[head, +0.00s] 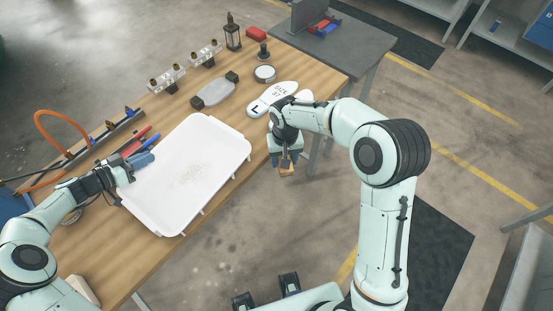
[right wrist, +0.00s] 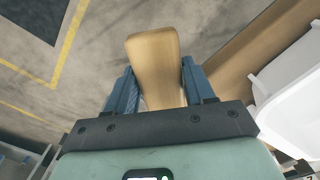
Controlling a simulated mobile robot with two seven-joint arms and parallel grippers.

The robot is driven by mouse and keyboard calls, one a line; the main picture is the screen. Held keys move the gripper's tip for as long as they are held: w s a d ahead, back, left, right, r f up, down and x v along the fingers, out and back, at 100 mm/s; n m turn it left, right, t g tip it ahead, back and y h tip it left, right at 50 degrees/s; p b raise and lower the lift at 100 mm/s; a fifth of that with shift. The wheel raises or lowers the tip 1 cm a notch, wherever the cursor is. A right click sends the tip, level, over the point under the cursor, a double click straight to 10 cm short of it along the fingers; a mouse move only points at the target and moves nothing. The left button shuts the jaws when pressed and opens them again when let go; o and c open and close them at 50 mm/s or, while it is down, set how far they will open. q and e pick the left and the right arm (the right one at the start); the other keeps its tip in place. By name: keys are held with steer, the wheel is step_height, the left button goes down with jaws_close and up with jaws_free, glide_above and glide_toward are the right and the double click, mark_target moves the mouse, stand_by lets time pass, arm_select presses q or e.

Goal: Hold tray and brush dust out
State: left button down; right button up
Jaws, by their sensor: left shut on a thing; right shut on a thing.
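Part of the tray also shows in the right wrist view (right wrist: 290,95). My left gripper (head: 141,160) is shut on the tray's left rim. My right gripper (head: 286,160) is shut on the brush, whose wooden part (right wrist: 153,65) stands between the blue fingers. The brush (head: 286,171) is right of the tray, beyond the table edge and over the floor. I cannot make out its bristles.
The wooden table (head: 315,75) also holds a white insole marked L (head: 272,98), a round tin (head: 264,73), a grey oval pad (head: 213,92), a lantern (head: 232,35) and metal fixtures (head: 166,79). An orange hose (head: 60,115) arches at left. Open floor lies right of the table.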

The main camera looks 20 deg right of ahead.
steer(key=w+a+r+m, duration=0.1)
steer(key=a+r, duration=0.2)
steer(key=w+a+r+m, duration=0.1)
steer(key=w+a+r, duration=0.1)
steer(key=a+r, duration=0.1)
steer(key=w+a+r+m, duration=0.2)
steer(key=a+r, duration=0.1)
steer(key=r, duration=0.2)
steer(key=shift+a+r, duration=0.1)
steer(key=shift+a, duration=0.05)
steer(key=a+f+n, duration=0.1)
steer(key=a+n, duration=0.3)
steer(key=a, duration=0.2)
steer(key=a+f+n, duration=0.2)
steer(key=a+n, duration=0.3)
steer(key=a, duration=0.1)
steer(key=a+f+n, duration=0.2)
steer(key=a+n, duration=0.3)
steer(key=a, duration=0.2)
steer(key=shift+w+f, duration=0.1)
steer(key=shift+f, duration=0.15)
steer(key=shift+a+f+n, duration=0.2)
steer(key=shift+a+n, duration=0.1)
steer(key=shift+a, duration=0.1)
steer(key=shift+f, duration=1.35)
steer(key=shift+d, duration=0.1)
steer(key=shift+w+d, duration=2.3)
steer(key=shift+d, duration=0.25)
